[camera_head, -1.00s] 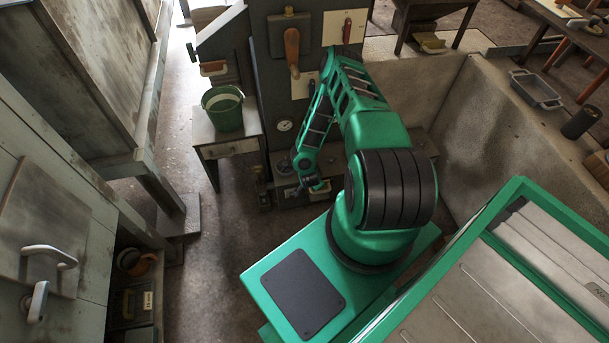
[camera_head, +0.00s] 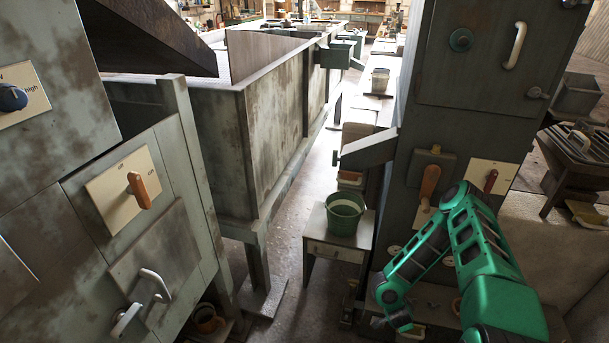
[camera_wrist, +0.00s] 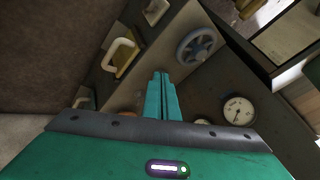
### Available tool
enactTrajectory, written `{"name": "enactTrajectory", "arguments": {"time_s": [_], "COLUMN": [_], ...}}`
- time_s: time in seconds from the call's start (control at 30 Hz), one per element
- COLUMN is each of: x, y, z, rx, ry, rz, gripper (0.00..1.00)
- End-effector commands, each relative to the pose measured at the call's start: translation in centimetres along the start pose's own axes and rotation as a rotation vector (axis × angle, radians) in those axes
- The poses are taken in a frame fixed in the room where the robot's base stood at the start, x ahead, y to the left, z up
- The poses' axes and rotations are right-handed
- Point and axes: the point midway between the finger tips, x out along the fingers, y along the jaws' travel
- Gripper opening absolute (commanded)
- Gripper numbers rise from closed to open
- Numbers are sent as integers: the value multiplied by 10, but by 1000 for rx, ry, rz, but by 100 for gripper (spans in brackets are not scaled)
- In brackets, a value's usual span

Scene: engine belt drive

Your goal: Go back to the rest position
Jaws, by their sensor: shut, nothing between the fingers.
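My gripper (camera_wrist: 162,96) shows in the wrist view as two teal fingers side by side, shut with nothing between them. In front of it are a dark panel with a grey-blue handwheel (camera_wrist: 197,46), a white-faced gauge (camera_wrist: 238,110) and a pale handle on a yellowish block (camera_wrist: 122,55). In the head view my green arm (camera_head: 490,265) is folded at the lower right, in front of the dark cabinet (camera_head: 455,110). Its wrist end hangs low near the cabinet's base; the fingertips are hard to make out there.
A green bucket (camera_head: 345,213) stands on a small table (camera_head: 330,243) left of the cabinet. An orange lever (camera_head: 429,183) is close to my arm. Grey-green machine panels (camera_head: 150,200) fill the left. A floor aisle (camera_head: 295,185) runs between.

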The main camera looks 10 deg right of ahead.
Motion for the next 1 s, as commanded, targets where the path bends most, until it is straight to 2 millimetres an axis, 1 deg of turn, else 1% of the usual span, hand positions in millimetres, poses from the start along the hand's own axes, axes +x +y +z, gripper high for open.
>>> {"name": "enactTrajectory", "arguments": {"time_s": [0.07, 0.17, 0.27, 0.4, 0.47, 0.5, 0.57, 0.7, 0.87, 1.0], "x": [-1, -4, -11, -29, -38, -45, -56, -86, -125, -164], "y": [-3, -11, -24, -44, -52, -57, -65, -80, -96, -106], "z": [-5, -21, -48, -93, -111, -122, -139, -176, -213, -239], "rx": [-7, -36, -87, -167, -198, -218, -248, -308, -367, -411], "ry": [5, 21, 47, 83, 96, 103, 113, 129, 132, 121], "rz": [2, 15, 42, 96, 121, 138, 162, 221, 284, 337], "gripper": [0, 0, 0, 0, 0, 0, 0, 0, 0, 0]}}
